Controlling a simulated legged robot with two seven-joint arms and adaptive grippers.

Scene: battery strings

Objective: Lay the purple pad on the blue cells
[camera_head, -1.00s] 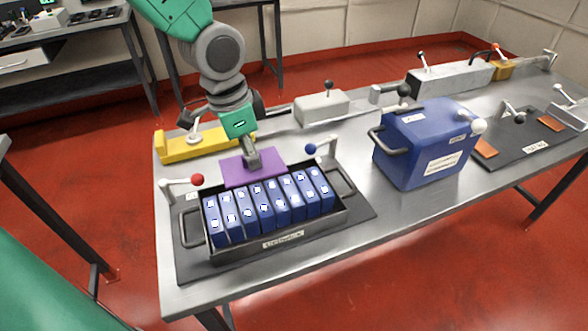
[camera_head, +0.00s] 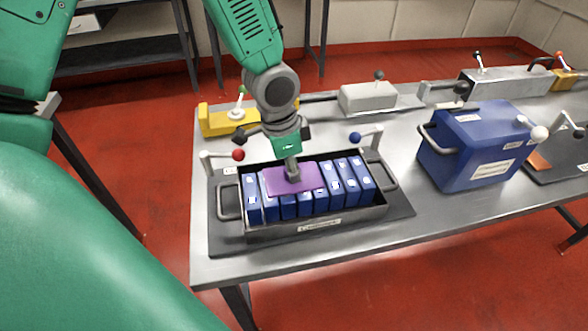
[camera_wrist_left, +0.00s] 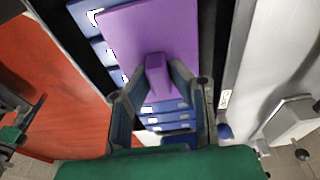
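The purple pad (camera_head: 305,178) is over the middle of the row of blue cells (camera_head: 353,180) in the black tray (camera_head: 330,220). It hides the tops of several cells; I cannot tell whether it touches them. My left gripper (camera_head: 292,173) comes down from above onto the pad's raised tab. In the left wrist view its fingers (camera_wrist_left: 158,85) are closed around the purple tab, with the flat pad (camera_wrist_left: 155,30) beyond and blue cells (camera_wrist_left: 165,107) below. My right gripper is not in view.
A red-knobbed clamp (camera_head: 238,155) and a blue-knobbed clamp (camera_head: 356,138) stand at the tray's back corners. A yellow block (camera_head: 215,120) and a grey box (camera_head: 368,97) lie behind. A blue case (camera_head: 480,150) stands to the right.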

